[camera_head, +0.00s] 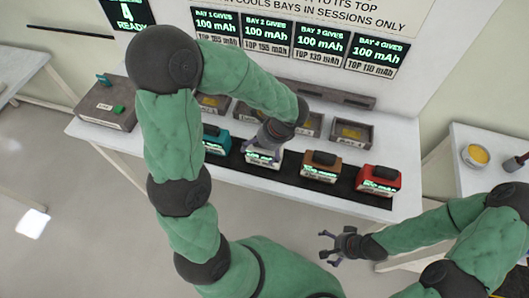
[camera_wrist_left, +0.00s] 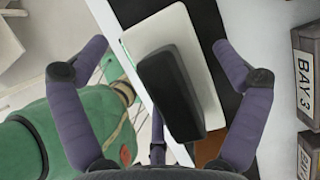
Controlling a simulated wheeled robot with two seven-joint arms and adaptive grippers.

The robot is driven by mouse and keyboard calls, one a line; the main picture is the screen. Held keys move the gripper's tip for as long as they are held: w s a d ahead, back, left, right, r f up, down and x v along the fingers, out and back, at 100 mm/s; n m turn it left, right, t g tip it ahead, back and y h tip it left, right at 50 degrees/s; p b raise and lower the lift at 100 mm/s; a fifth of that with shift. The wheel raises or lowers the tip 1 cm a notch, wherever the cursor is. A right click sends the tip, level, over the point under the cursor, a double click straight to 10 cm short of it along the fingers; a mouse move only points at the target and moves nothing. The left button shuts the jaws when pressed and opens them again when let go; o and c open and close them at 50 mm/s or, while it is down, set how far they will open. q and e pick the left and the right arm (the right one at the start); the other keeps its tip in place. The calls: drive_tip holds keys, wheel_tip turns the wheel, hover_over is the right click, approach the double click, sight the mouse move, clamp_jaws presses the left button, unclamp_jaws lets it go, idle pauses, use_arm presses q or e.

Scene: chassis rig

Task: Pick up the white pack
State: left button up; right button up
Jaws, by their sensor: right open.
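The white pack (camera_head: 262,158), with a black handle on top, sits on the black strip of the bench between the teal and brown packs. It also shows in the left wrist view (camera_wrist_left: 133,42), its black handle (camera_wrist_left: 170,90) between the spread fingers. My left gripper (camera_head: 268,138) is directly over it and partly hides it in the head view. The left wrist view shows this gripper (camera_wrist_left: 158,50) open, with a gap between its fingers and the pack. My right gripper (camera_head: 328,246) is open and empty, in front of the bench and apart from the packs.
The teal pack (camera_head: 215,140) is left of the white one; the brown pack (camera_head: 320,168) and red pack (camera_head: 379,180) are right. Bay trays (camera_head: 351,133) line the back under signs (camera_head: 320,41). A grey box with a green button (camera_head: 106,107) stands at the bench's left end.

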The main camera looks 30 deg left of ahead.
use_arm(q)
drive_tip(key=c, duration=1.2)
drive_tip(key=shift+c, duration=0.2)
drive_tip(key=shift+r, duration=0.15)
